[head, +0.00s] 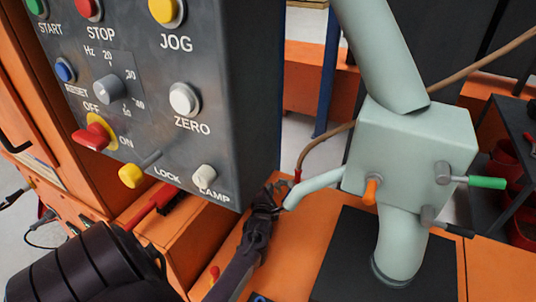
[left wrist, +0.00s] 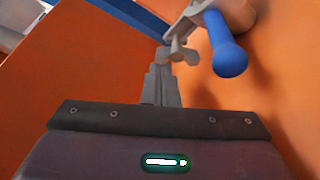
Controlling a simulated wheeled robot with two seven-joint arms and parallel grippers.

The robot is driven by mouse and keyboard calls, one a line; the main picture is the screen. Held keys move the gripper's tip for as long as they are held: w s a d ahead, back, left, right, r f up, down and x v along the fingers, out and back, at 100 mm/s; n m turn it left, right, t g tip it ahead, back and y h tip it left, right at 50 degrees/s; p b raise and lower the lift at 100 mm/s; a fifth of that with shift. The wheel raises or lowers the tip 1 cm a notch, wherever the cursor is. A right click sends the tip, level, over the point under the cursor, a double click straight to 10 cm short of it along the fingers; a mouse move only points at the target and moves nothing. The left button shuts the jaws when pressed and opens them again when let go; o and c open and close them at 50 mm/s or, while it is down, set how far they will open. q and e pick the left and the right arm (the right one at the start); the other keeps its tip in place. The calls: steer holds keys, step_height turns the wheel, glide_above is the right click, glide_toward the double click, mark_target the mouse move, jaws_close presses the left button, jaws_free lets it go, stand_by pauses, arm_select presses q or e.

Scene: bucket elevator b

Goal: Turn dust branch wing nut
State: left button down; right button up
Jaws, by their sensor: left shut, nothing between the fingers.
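My left gripper (head: 272,195) is shut and empty beside the free end of the thin pale green branch pipe (head: 318,186) in the head view. That pipe comes out of the pale green box (head: 410,145). The wing nut cannot be made out clearly there, as the gripper crowds that spot. In the left wrist view the shut fingers (left wrist: 160,72) point at a small grey winged piece (left wrist: 178,48), which looks like the wing nut. Its wings stand just beyond the fingertips; I cannot tell whether they touch. My right gripper is not in view.
A blue rounded handle (left wrist: 226,48) is close to the right of the fingers. The grey control panel (head: 230,90) hangs above and left of the gripper. An orange knob (head: 371,190) and a green handle (head: 486,183) stick out of the box. A brown hose (head: 320,145) runs behind.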

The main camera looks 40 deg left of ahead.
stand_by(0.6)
arm_select(q)
steer(key=shift+m, duration=0.3)
steer(key=shift+r+m+y, duration=0.1)
steer(key=shift+m+y, duration=0.2)
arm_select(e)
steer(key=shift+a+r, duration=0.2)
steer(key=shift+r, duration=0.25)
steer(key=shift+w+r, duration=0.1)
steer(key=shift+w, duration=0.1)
